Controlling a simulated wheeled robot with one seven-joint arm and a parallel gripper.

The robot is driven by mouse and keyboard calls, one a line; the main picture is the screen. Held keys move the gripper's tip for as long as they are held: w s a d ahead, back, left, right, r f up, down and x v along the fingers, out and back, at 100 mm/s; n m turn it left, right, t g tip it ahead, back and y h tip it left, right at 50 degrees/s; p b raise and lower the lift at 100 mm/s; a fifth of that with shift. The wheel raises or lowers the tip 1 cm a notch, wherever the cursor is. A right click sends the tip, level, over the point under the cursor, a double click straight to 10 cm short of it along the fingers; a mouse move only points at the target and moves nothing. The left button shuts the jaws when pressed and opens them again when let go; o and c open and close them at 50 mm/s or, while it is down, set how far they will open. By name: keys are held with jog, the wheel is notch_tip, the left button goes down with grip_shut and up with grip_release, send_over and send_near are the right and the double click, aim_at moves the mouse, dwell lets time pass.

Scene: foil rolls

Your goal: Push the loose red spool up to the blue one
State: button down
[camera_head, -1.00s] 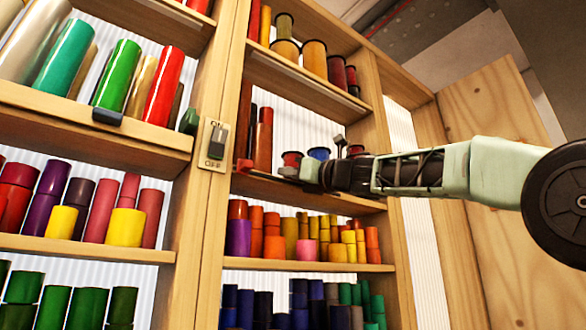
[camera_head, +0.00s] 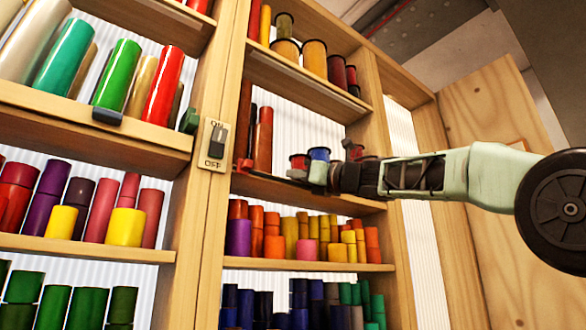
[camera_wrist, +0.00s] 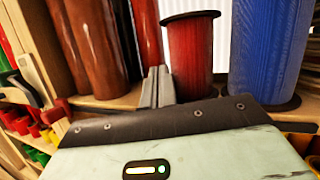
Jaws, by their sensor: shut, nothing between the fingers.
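The red spool (camera_head: 299,161) stands upright on the middle shelf, just left of the blue spool (camera_head: 319,155). In the wrist view the red spool (camera_wrist: 191,58) has a dark top flange, and a narrow strip of light separates it from the ribbed blue spool (camera_wrist: 268,45). My gripper (camera_head: 297,174) is at the shelf front by the red spool. In the wrist view its fingers (camera_wrist: 156,85) are shut and empty, at the red spool's lower left side. I cannot tell whether they touch it.
Tall brown-red rolls (camera_head: 263,138) stand left on the same shelf (camera_head: 262,187). More red spools (camera_head: 354,151) stand right of the blue one. A wooden post with an ON/OFF switch (camera_head: 216,143) is further left. Shelves above and below hold many rolls.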

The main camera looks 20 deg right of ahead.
jog(key=shift+s, duration=0.1)
dwell(0.3)
jog(key=s+b, duration=0.1)
jog(key=s, duration=0.1)
jog(key=s+d+b, duration=0.1)
jog(key=s, duration=0.1)
jog(key=shift+d, duration=0.15)
dwell(0.5)
jog(key=shift+s, duration=0.1)
jog(key=b+v, duration=0.3)
jog(key=v, duration=0.2)
dwell(0.4)
dwell(0.5)
